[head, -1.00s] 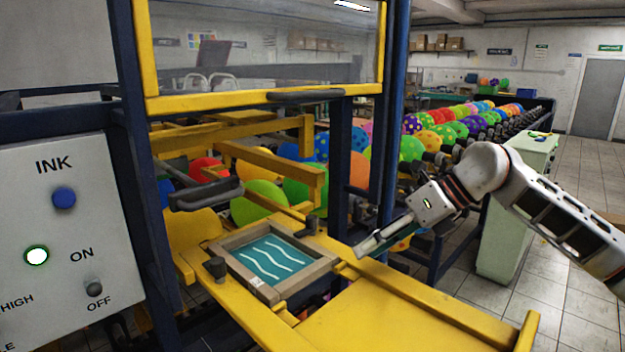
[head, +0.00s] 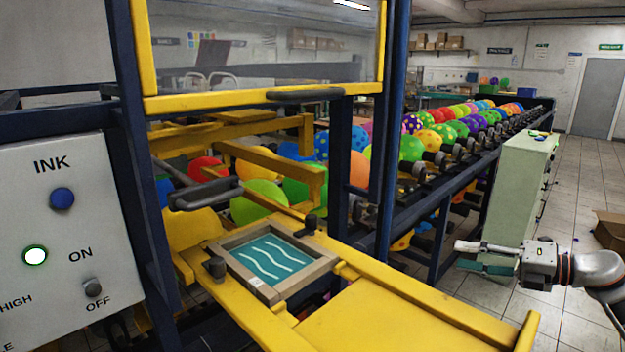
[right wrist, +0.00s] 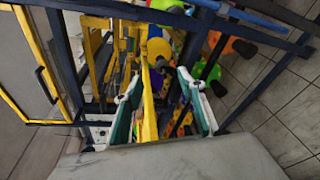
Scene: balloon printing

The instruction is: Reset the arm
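My right gripper (head: 460,255) is at the right of the head view, pointing left, beyond the right edge of the yellow machine table and apart from it. Its two fingers stand apart with nothing between them. In the right wrist view the same gripper (right wrist: 158,82) shows its green-lined fingers spread, with the machine's yellow and blue frame behind them. A wooden screen frame (head: 318,270) with a teal mesh and white wavy lines lies on the yellow table (head: 390,315). My left gripper is not in view.
The ink panel (head: 75,240) with a lit green button stands at the left. A blue post (head: 392,130) and a row of balloons on a conveyor (head: 445,195) lie behind the table. A pale green cabinet (head: 520,185) stands near my right gripper.

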